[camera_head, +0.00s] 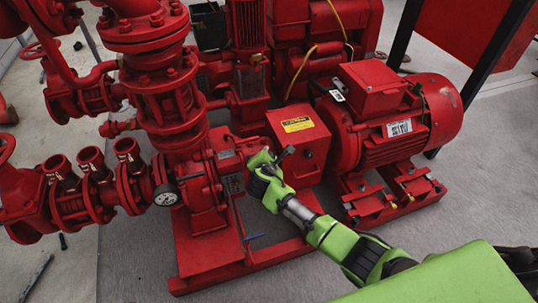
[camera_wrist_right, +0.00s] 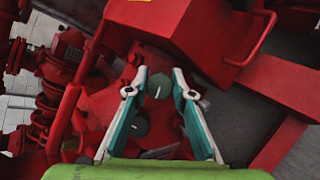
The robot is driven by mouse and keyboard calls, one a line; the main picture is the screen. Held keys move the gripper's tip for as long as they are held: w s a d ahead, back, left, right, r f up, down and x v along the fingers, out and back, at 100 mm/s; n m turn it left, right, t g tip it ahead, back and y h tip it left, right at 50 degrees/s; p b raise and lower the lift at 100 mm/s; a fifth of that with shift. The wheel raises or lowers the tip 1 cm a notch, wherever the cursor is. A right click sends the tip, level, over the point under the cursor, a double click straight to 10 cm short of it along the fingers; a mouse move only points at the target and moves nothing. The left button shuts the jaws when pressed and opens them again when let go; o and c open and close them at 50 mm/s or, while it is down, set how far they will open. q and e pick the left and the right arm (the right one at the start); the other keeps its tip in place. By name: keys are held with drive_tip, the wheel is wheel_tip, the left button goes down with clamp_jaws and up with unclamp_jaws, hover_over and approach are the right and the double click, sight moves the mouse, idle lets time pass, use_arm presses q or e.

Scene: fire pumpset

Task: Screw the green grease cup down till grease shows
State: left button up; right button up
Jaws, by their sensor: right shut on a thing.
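The green grease cup (camera_wrist_right: 156,87), a dark green round cap with a white mark, sits between the fingertips in the right wrist view. My right gripper (camera_wrist_right: 158,82) is shut on it, one finger on each side. In the head view my right gripper (camera_head: 263,160) reaches the red pump housing beside the red coupling guard, and hides the cup there. A second dark round cap (camera_wrist_right: 137,123) with a white mark shows lower, nearer the palm, in the wrist view. I cannot make out any grease. My left gripper is not in view.
The red coupling guard box (camera_head: 299,139) with a yellow label stands right of my gripper. The red motor (camera_head: 396,117) is further right. A pressure gauge (camera_head: 167,195) and red pipework (camera_head: 150,70) are on the left. Grey floor (camera_head: 330,270) is open in front.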

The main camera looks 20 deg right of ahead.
drive_tip(key=shift+s+f, duration=0.1)
drive_tip(key=o, duration=0.8)
drive_tip(key=shift+o, duration=0.2)
drive_tip(key=v, duration=1.2)
